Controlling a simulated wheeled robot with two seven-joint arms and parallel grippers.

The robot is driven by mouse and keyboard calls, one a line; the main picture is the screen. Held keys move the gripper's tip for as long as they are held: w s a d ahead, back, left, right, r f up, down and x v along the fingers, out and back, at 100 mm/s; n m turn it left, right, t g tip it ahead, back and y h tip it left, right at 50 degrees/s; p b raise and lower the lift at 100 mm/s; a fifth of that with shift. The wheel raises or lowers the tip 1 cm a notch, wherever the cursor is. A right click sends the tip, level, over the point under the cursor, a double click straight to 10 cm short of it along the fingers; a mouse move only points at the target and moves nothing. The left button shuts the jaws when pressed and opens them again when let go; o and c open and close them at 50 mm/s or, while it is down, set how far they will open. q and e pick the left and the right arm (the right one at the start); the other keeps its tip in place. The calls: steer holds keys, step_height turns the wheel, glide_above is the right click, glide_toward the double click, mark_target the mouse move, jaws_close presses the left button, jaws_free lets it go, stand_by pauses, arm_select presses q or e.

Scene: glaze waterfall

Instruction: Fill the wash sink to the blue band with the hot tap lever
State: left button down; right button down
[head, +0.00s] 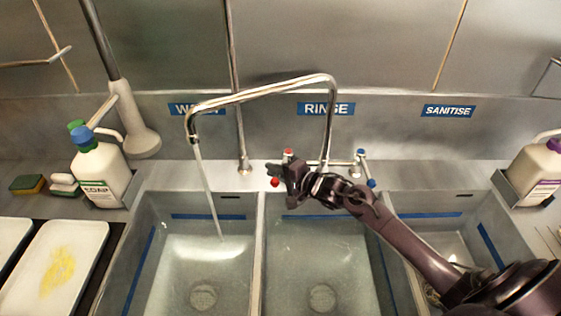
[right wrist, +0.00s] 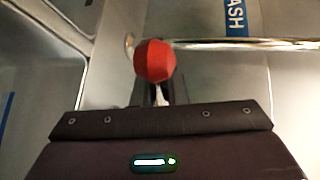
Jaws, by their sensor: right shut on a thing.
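The wash sink (head: 149,225) is the left basin, with a blue band (head: 208,216) along its inner walls. The swing spout (head: 187,128) hangs over it, and a thin water stream (head: 207,190) falls into it. Shallow-looking water shows a bright reflection below the band; its exact level is hard to tell. My right gripper (head: 287,178) is at the red-ended hot tap lever (head: 275,182), shut on it. In the right wrist view the red knob (right wrist: 154,62) stands just past my fingers. My left gripper is out of view.
The rinse basin (head: 259,240) and sanitise basin (head: 440,215) lie to the right. The blue-ended cold lever (head: 371,183) is close to my right wrist. A soap bottle (head: 100,172), sponges (head: 63,182) and a yellow-stained tray (head: 85,240) stand at the left.

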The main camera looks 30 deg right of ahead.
steer(key=shift+w+a+m+t+h+p, duration=0.35)
steer(key=shift+m+h, duration=0.25)
steer(key=shift+h, duration=0.3)
steer(key=c, duration=1.5)
jaws_free()
steer(key=shift+o, duration=0.2)
steer(key=b+v, duration=0.1)
steer(key=v, duration=0.6)
steer(key=shift+s+d, duration=0.2)
steer(key=shift+s, duration=0.15)
